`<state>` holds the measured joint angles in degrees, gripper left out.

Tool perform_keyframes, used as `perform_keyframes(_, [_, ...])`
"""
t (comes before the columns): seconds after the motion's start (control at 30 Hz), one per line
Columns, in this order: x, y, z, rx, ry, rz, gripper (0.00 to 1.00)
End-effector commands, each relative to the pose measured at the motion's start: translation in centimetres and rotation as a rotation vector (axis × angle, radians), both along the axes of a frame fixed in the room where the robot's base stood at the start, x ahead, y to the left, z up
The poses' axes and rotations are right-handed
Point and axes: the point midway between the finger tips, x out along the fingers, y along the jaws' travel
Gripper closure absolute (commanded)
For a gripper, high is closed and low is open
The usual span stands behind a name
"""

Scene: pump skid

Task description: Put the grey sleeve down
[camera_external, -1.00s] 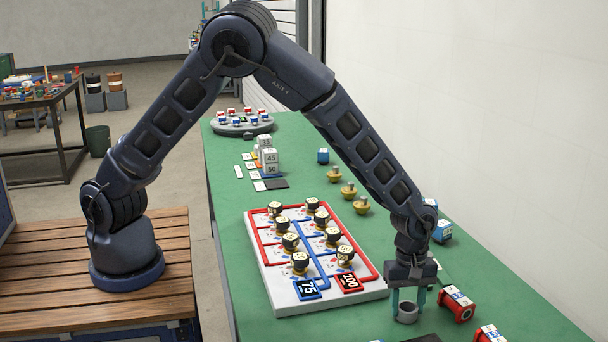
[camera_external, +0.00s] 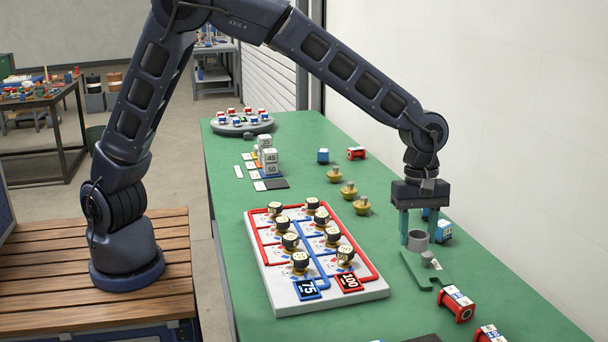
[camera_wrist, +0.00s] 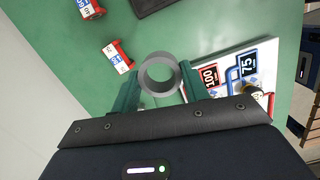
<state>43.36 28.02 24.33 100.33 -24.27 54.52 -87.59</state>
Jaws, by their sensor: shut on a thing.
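The grey sleeve (camera_external: 418,245) is a short hollow ring held upright between the two green fingers of my gripper (camera_external: 419,235). In the wrist view the sleeve (camera_wrist: 143,75) sits between the fingertips, and I look through its open bore onto green surface. My gripper is shut on it and holds it above the green bench (camera_external: 490,300). The sleeve appears clear of both, though the exact gap is hard to tell.
A white board (camera_external: 280,270) with red and blue tracks and several black-topped knobs lies to the left. Red-ended spools (camera_external: 456,304) stand at the right front. Brass pieces (camera_external: 362,206) and a blue block (camera_external: 443,231) lie nearby. A wall borders the bench's right side.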

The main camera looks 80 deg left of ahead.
Motion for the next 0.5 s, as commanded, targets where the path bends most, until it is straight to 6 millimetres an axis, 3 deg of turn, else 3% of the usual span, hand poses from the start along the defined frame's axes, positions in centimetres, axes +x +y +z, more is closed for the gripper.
perform_keyframes(0.17, [1.1,1.5,0.7,0.0,-0.001,0.012,0.77])
perform_keyframes(0.27, [2.5,3.5,0.7,0.001,-0.001,0.025,0.77])
perform_keyframes(0.5, [6.5,10.2,0.8,0.003,-0.001,0.062,0.77])
